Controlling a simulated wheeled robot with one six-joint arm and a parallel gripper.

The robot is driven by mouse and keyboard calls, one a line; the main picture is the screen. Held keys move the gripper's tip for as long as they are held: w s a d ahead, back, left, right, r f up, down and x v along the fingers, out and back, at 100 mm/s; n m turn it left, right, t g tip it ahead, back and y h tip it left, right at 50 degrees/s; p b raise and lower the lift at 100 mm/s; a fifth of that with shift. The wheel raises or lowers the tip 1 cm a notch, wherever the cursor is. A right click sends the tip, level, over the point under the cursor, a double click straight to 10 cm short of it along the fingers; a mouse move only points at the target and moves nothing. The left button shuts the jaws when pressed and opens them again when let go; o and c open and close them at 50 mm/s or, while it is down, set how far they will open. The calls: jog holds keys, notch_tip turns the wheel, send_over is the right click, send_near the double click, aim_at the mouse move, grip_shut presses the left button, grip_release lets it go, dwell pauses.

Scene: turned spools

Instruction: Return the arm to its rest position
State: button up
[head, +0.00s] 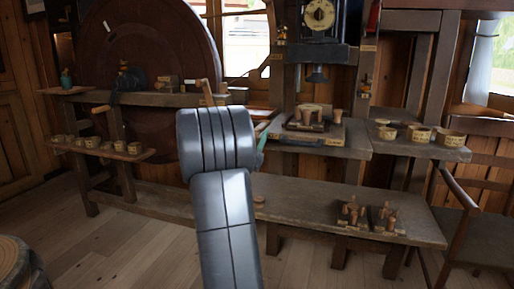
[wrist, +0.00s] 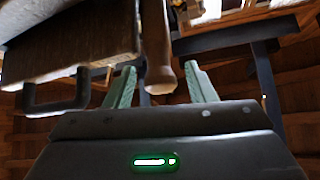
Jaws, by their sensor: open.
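My arm rises through the middle of the head view and hides most of my gripper, with one greenish finger showing at its right side. In the wrist view both green fingers of my gripper (wrist: 160,70) stand apart. A turned wooden piece like a spool or handle (wrist: 158,45) shows between the fingers in the picture; I cannot tell whether it touches them. Small turned wooden pieces (head: 350,212) stand in two dark trays (head: 372,230) on the low bench (head: 300,195). More turned wooden pieces (head: 337,116) stand on the higher bench, right of my arm.
Several round wooden containers (head: 419,133) sit on the right shelf (head: 455,153), and small cups (head: 119,146) line the left plank. A large dark wheel (head: 150,45) and a press (head: 317,50) stand behind. A chair (head: 470,225) is at right. The left floor (head: 130,250) is largely open.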

jog(key=shift+f, duration=0.1)
jog(key=v, duration=1.4)
jog(key=p+x, duration=0.1)
jog(key=x, duration=1.3)
jog(key=shift+r, duration=0.45)
jog(key=r+n+g+y+p, duration=0.1)
jog(key=g+y+p, duration=0.1)
jog(key=p, duration=0.6)
jog(key=shift+w+r, duration=0.1)
jog(key=shift+r, duration=0.25)
jog(key=r+y+p, duration=0.1)
jog(key=p, duration=0.4)
jog(key=shift+w+d+r+g, duration=0.1)
jog(key=shift+r+g, duration=0.05)
jog(key=shift+g, duration=0.25)
jog(key=r+g+p, duration=0.1)
jog(key=p, duration=0.3)
jog(key=w+r+g+y+p, duration=0.1)
jog(key=p, duration=0.4)
jog(key=r+n+g+p, duration=0.1)
jog(key=r+p, duration=0.1)
jog(key=p, duration=0.2)
jog(key=shift+w+d+y+p, duration=0.25)
jog(key=shift+w+y+p, duration=0.05)
jog(key=shift+w+r+g+p, duration=0.15)
jog(key=shift+g+p, duration=0.15)
jog(key=shift+p, duration=0.75)
jog(key=shift+w+d+p, duration=0.1)
jog(key=shift+p, duration=0.35)
